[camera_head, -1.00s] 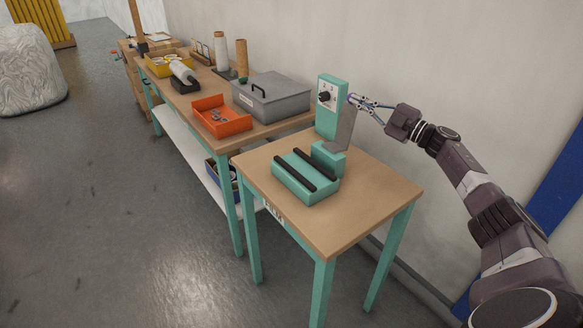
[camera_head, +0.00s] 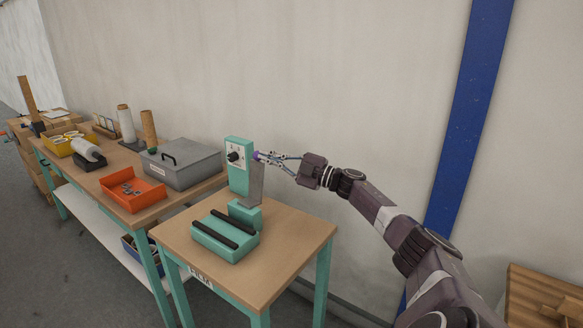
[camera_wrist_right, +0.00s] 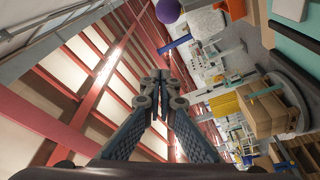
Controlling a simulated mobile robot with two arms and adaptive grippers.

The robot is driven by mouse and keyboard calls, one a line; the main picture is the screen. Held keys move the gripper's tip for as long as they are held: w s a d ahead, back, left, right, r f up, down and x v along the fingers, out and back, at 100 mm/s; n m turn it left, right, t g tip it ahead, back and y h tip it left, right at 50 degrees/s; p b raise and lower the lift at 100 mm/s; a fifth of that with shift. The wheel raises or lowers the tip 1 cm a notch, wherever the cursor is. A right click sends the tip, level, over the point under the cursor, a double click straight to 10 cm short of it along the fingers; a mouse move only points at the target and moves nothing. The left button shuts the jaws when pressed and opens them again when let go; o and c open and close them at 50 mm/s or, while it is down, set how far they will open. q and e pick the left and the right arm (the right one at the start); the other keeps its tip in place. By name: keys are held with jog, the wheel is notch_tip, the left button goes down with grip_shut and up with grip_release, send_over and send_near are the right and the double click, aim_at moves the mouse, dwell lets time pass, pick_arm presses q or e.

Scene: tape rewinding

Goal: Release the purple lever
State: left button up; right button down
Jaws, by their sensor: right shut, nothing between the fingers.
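The purple lever's round knob (camera_head: 256,155) shows at the right side of the teal machine (camera_head: 239,146), partly behind my fingertips. In the wrist view the purple knob (camera_wrist_right: 168,11) is at the top edge, beyond the fingertips. My right gripper (camera_head: 264,157) comes in from the right, with its tips close beside the knob. In the wrist view my right gripper (camera_wrist_right: 157,77) is shut and empty, with a gap in the picture between tips and knob. The lever's shaft is hidden. My left gripper is not in view.
The machine and its roller base (camera_head: 225,238) stand on a small wooden table (camera_head: 285,240). To the left, a long bench holds a grey box (camera_head: 183,165) and an orange tray (camera_head: 132,188). A wall runs behind. A wooden crate (camera_head: 545,300) is at lower right.

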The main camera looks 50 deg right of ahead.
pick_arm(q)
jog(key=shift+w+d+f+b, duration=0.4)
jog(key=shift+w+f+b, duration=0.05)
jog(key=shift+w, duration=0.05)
pick_arm(e)
jog(key=d+f+v, duration=0.1)
jog(key=v, duration=0.6)
jog(key=shift+f, duration=0.15)
jog(key=shift+d, duration=0.1)
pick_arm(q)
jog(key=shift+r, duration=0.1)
